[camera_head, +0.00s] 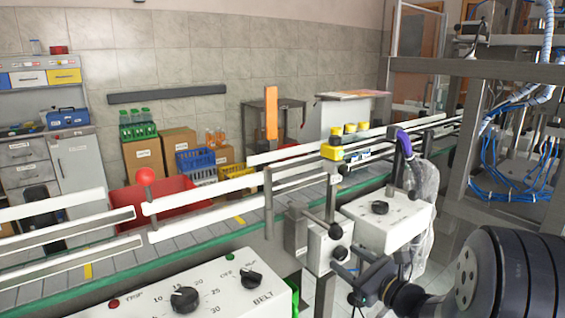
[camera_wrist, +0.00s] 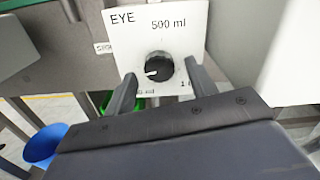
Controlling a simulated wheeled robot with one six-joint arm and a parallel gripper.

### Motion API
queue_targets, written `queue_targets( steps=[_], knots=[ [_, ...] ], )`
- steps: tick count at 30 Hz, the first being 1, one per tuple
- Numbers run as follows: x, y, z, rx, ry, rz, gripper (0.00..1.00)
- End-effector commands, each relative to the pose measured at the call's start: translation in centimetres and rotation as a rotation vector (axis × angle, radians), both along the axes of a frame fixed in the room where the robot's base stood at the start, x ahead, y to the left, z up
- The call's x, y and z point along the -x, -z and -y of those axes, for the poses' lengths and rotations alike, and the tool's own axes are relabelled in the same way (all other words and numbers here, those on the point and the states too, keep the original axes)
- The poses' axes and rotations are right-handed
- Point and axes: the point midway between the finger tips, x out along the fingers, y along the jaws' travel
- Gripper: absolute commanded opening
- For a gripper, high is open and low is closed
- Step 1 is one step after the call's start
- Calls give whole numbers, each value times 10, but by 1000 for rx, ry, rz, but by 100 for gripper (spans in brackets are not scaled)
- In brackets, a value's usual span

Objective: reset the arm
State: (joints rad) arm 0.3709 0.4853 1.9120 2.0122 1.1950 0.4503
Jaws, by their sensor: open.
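My gripper (camera_wrist: 160,69) is open. In the wrist view its two dark fingers stand to the left and right of a round black knob (camera_wrist: 158,66) on a white panel (camera_wrist: 185,22) marked "EYE" and "500 ml". The knob's white pointer faces left. I cannot tell whether the fingers touch it. In the head view my dark arm comes in from the lower right. My gripper (camera_head: 362,280) is low beside a small white box (camera_head: 318,246) at the conveyor's near side; its fingertips are hard to make out.
A conveyor (camera_head: 190,232) with white rails crosses the view. A white control panel (camera_head: 215,290) marked "BELT" stands in front, and another white knob box (camera_head: 385,222) is right of the gripper. A metal frame (camera_head: 455,68) stands at right. A blue round object (camera_wrist: 42,146) is lower left.

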Motion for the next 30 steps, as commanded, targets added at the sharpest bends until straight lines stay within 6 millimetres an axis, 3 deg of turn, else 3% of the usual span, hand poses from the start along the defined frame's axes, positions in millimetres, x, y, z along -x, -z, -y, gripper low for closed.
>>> queue_targets(
  steps=[18, 30],
  knots=[
    [1, -4, -1, -338, 1, -246, 54],
    [1, 0, -1, -423, 0, -306, 54]
  ],
)
